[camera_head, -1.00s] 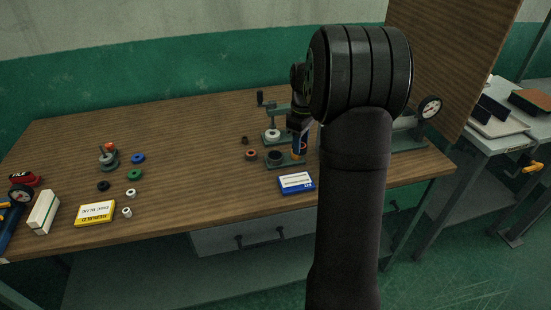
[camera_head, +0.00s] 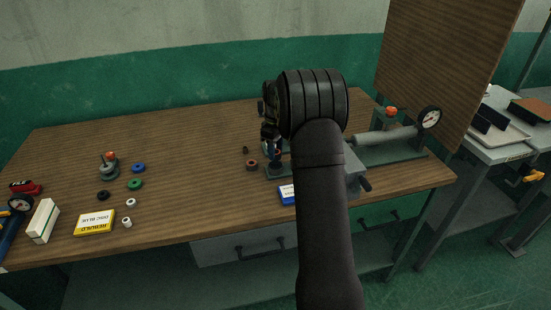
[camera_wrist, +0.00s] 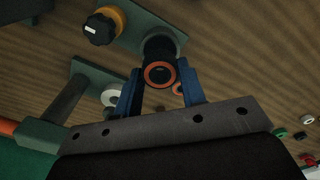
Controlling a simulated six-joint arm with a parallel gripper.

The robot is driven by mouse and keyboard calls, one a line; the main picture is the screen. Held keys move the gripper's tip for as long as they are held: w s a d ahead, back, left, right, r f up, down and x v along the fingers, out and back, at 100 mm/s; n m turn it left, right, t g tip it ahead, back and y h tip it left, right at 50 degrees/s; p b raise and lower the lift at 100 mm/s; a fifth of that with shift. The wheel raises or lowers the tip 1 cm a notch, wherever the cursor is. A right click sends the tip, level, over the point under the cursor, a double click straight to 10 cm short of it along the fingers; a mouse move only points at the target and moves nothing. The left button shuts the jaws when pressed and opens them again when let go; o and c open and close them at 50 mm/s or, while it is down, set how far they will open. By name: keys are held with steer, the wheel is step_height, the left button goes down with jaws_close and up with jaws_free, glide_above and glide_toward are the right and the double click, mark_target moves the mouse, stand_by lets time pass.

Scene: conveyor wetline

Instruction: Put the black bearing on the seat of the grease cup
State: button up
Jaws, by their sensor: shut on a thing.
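In the wrist view my gripper (camera_wrist: 160,80) has its two blue fingers around a dark ring with an orange face (camera_wrist: 160,64), which appears to be the bearing. It hangs in front of a dark cup (camera_wrist: 168,42) on a green base plate (camera_wrist: 135,40), likely the grease cup. I cannot tell whether ring and cup touch. In the head view my gripper (camera_head: 273,150) is over the same base (camera_head: 274,173), and my arm hides the cup and most of the held ring. A plain black ring (camera_head: 103,195) lies at the left of the table.
A ring with an orange face (camera_head: 252,165) lies left of the base. A blue box (camera_head: 287,193) is in front, partly hidden. Coloured rings and a yellow box (camera_head: 95,223) lie left. The middle-left table is clear.

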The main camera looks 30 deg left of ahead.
steer(key=shift+f, duration=2)
steer(key=shift+f, duration=0.1)
steer(key=o, duration=1)
step_height(320, 180, up, 12)
steer(key=shift+r, duration=0.1)
